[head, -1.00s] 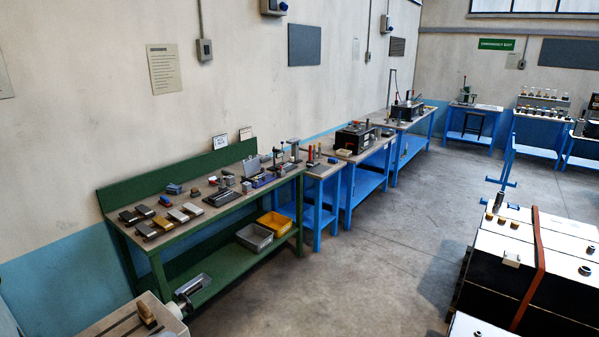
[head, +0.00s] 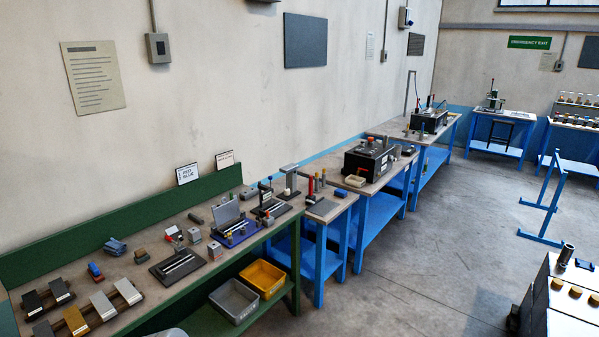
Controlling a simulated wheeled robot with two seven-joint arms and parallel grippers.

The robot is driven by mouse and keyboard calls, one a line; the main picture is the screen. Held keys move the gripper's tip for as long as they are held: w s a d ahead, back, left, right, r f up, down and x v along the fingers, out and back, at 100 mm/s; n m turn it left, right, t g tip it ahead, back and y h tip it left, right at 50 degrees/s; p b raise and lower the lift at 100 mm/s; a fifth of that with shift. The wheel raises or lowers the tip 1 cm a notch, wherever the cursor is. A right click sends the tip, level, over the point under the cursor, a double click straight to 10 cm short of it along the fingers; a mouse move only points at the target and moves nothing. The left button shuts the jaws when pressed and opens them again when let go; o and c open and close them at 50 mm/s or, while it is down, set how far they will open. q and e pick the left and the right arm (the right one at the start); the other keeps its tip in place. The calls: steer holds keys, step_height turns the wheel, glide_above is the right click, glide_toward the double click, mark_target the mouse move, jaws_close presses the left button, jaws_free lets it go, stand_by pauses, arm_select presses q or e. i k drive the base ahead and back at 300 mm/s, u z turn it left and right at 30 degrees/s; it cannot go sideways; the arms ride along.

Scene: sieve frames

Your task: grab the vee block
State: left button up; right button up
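No block in the head view shows a clear V groove at this size, so I cannot tell for sure which is the vee block. Small grey blocks stand on the green workbench (head: 150,299), one grey block (head: 194,235) behind and another grey block (head: 214,250) nearer the front edge. Both are right of a dark plate with a light bar (head: 178,266). Neither of my grippers can be made out in this view.
Several flat blocks, including a brass-coloured one (head: 76,320), lie at the bench's left end. A grey bin (head: 234,301) and a yellow bin (head: 263,279) sit on its lower shelf. Blue tables continue beyond. Open floor (head: 410,270) lies to the right.

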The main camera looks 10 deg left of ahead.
mark_target(172, 231)
steer(key=i, duration=3.3)
steer(key=u, duration=2.4)
